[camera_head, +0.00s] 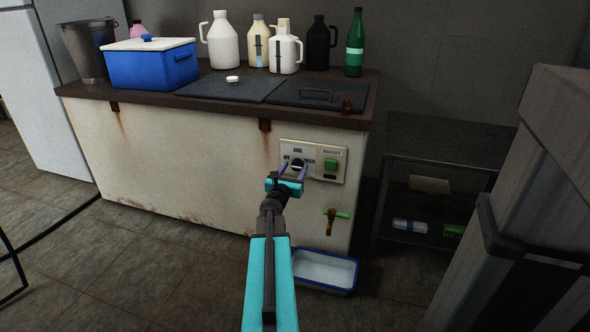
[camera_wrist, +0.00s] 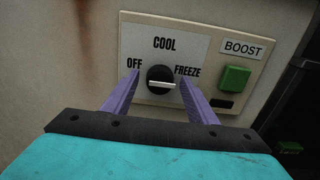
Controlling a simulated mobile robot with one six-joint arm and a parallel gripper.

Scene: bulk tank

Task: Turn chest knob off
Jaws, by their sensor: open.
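The chest knob (camera_wrist: 160,76) is a round black dial with a pale bar lying nearly level across it. It sits on a white panel (camera_wrist: 160,27) marked COOL above, OFF at left and FREEZE at right. I cannot tell which end of the bar is the pointer. The knob also shows in the head view (camera_head: 297,163), on the front of the chest (camera_head: 190,150). My gripper (camera_wrist: 159,78) is open, with one purple finger on each side of the knob. The fingers look apart from it, though the depth of the gap is unclear.
A green BOOST button (camera_wrist: 234,78) is right of the knob. A green-handled tap (camera_head: 336,214) is below the panel, above a blue-rimmed tray (camera_head: 326,270) on the floor. A dark shelf (camera_head: 440,150) and a grey bin (camera_head: 540,170) stand at right.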

